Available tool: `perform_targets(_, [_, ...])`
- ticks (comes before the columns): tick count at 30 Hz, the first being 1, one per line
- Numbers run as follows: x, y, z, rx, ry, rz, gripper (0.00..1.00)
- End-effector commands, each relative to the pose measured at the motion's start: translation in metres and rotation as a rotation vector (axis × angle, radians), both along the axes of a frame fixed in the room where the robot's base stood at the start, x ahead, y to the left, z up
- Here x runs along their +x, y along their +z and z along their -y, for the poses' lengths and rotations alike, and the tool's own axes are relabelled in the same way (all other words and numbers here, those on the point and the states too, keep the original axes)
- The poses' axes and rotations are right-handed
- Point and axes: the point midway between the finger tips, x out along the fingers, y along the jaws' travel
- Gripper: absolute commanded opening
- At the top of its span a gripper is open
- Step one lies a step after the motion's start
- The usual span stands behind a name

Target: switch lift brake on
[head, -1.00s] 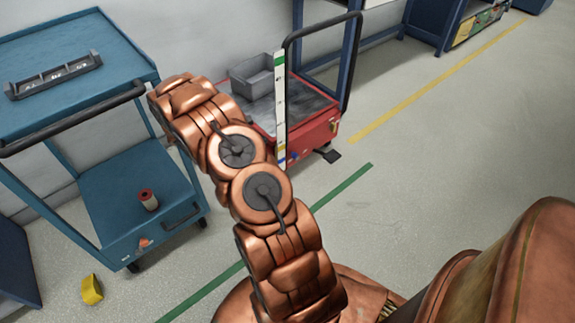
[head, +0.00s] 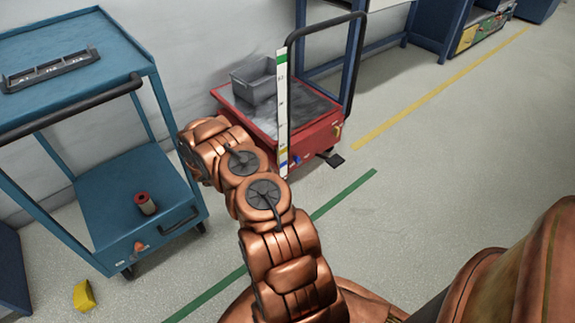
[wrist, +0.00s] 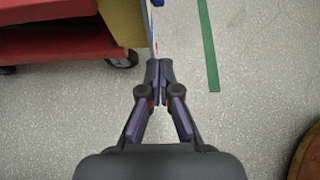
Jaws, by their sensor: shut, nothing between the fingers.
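The red lift cart (head: 320,138) with a grey platform stands beyond my arm in the head view. A black pedal (head: 335,160) sticks out low at its front, and a small yellow part (head: 338,131) is on its right end. I cannot tell which part is the brake or how it is set. In the wrist view my gripper (wrist: 160,68) is shut and empty, with its tips over the floor. Red bodywork (wrist: 50,38), a yellow panel (wrist: 122,20) and a dark wheel (wrist: 122,58) lie ahead and left of the tips. My arm hides the gripper in the head view.
A blue trolley (head: 120,190) stands left, with a red-ended roll (head: 146,204) on its lower shelf. A grey bin (head: 254,80) sits on the lift. A white marked post (head: 282,115) stands at its front. A yellow block (head: 84,295) lies on the floor. Floor to the right is clear.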

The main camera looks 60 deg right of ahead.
Motion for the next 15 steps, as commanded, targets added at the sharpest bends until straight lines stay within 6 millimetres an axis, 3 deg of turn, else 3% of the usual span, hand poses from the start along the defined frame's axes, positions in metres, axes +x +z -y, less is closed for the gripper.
perform_targets(5, [-0.003,-0.008,0.009,0.001,-0.004,0.0,0.0])
perform_targets(15, [-0.018,-0.041,0.054,0.002,-0.004,-0.002,0.0])
